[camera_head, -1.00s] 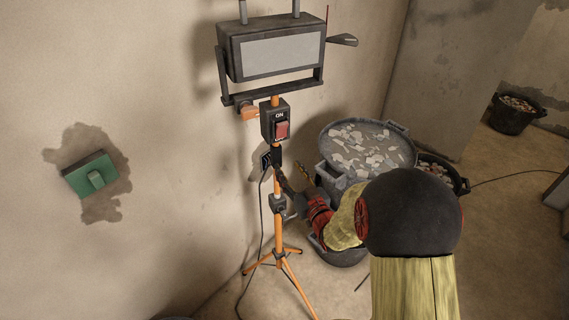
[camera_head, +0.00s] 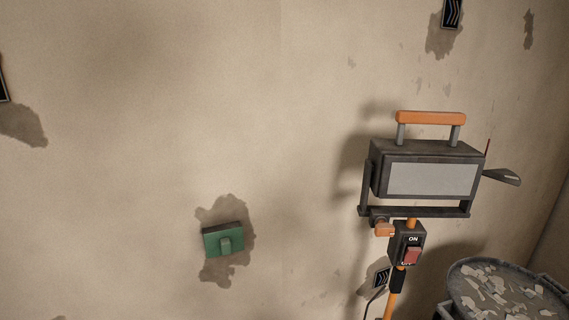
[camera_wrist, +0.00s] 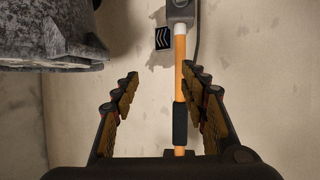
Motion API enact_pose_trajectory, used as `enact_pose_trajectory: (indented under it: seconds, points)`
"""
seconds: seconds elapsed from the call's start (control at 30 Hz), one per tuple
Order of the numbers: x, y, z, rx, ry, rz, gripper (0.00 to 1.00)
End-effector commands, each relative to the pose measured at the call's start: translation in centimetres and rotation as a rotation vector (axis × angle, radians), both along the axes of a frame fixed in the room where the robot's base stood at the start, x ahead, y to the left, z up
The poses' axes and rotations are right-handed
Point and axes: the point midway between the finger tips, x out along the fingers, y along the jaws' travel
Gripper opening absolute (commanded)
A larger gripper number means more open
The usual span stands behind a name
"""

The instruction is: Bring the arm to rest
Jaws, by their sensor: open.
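My gripper (camera_wrist: 160,85) shows in the wrist view, with its two padded fingers spread apart and nothing held between them. The orange pole (camera_wrist: 181,68) of the work lamp's stand shows beyond the fingers, close to the right finger in the picture. I cannot tell whether they touch. My arm and gripper are out of the head view. In the head view, the work lamp (camera_head: 432,179) stands at the right, with an orange handle on top. Its switch box (camera_head: 406,243), with a red rocker marked ON, sits below it on the pole.
A bucket of rubble (camera_head: 510,290) stands at the lower right of the head view. A dark grey bucket (camera_wrist: 50,35) fills the upper left of the wrist view. A green box (camera_head: 223,240) is on the stained wall. A small chevron plate (camera_wrist: 162,38) shows near the pole.

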Motion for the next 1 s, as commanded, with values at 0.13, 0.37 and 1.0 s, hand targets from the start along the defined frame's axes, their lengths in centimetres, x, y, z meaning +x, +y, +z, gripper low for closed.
enact_pose_trajectory:
  seconds: [0.13,0.37,1.0]
  points:
    - [-3.6,-1.3,-1.9,0.02,0.237,-0.079,0.44]
    - [-9.6,0.4,0.0,0.068,0.547,-0.142,0.44]
    - [-22.7,17.5,20.6,0.138,0.714,0.092,0.44]
